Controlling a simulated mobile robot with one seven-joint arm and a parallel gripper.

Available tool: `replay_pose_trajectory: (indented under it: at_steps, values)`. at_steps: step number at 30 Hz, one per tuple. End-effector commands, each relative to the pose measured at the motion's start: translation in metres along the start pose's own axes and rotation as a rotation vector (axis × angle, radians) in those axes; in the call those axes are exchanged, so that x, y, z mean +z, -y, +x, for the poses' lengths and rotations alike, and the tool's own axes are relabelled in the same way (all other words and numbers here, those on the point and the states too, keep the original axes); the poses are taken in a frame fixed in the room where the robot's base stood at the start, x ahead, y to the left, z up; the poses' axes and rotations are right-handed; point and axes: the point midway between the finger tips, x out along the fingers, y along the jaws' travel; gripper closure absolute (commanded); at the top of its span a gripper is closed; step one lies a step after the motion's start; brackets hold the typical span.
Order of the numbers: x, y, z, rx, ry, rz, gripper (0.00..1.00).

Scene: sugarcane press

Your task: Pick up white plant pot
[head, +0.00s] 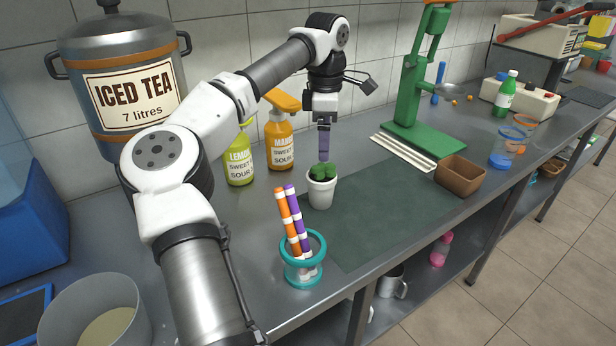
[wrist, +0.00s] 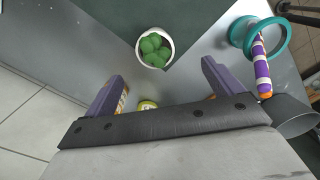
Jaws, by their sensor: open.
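The white plant pot (head: 321,191) stands upright on the counter at the corner of the dark green mat, with green leaves in it. In the wrist view the pot (wrist: 140,52) is seen from above, at the top centre, ahead of the fingers. My gripper (head: 324,143) points down just above and slightly behind the pot. In the wrist view my gripper (wrist: 158,83) has its two purple fingers wide apart with nothing between them. The fingers look apart from the pot.
A teal-rimmed glass (head: 304,270) with striped straws stands near the pot. A brown box (head: 459,177) and green press (head: 409,95) stand to the right. The dark mat (head: 380,215) is mostly clear.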

Motion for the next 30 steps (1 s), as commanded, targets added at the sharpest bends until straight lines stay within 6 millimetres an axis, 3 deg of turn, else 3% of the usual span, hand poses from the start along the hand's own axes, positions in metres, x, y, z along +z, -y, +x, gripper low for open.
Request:
replay_pose_trajectory:
  at_steps: [5, 15, 26, 30]
  values:
    - [-0.003, 0.0, 0.005, -0.003, -0.01, -0.003, 0.08]
    - [-0.003, 0.0, 0.067, -0.004, -0.008, -0.002, 0.08]
    - [-0.002, -0.001, 0.094, -0.003, -0.009, -0.003, 0.08]
    - [-0.001, -0.004, 0.112, -0.005, -0.008, -0.002, 0.08]
